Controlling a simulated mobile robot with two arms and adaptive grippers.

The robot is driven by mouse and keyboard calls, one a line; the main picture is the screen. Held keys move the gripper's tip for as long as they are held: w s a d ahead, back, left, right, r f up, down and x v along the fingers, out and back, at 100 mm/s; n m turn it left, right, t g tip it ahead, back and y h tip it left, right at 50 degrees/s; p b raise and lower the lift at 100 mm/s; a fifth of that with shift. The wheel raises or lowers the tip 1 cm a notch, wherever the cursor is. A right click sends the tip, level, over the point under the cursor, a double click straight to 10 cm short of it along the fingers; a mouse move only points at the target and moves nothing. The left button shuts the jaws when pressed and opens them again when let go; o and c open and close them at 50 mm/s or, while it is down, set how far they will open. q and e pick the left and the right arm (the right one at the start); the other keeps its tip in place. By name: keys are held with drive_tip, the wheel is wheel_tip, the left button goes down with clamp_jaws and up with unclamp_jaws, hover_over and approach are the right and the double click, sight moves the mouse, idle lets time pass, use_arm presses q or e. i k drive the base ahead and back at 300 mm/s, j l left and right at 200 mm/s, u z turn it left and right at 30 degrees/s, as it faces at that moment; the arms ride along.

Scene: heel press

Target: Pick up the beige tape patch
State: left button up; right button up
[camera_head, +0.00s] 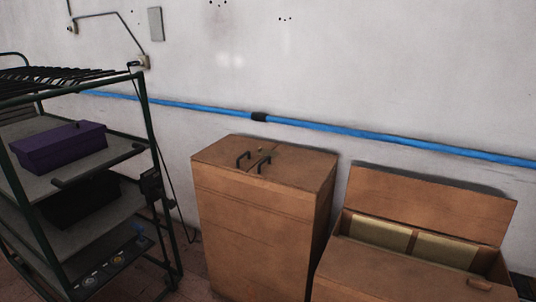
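I cannot clearly make out a beige tape patch. A small tan piece (480,284) lies at the front right of the open wooden box; it is too small to tell whether it is the patch. Neither of my grippers is in view.
A dark metal rack (150,140) with a purple box (60,148) stands at left. A closed wooden cabinet (255,220) with two black handles stands mid-view. The wooden box (430,205) at right has its lid raised. A blue pipe (190,105) crosses the white wall.

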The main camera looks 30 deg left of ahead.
sight(262, 152)
drive_tip(key=i+j+u, duration=0.15)
drive_tip(key=i+j, duration=0.6)
drive_tip(key=j, duration=0.1)
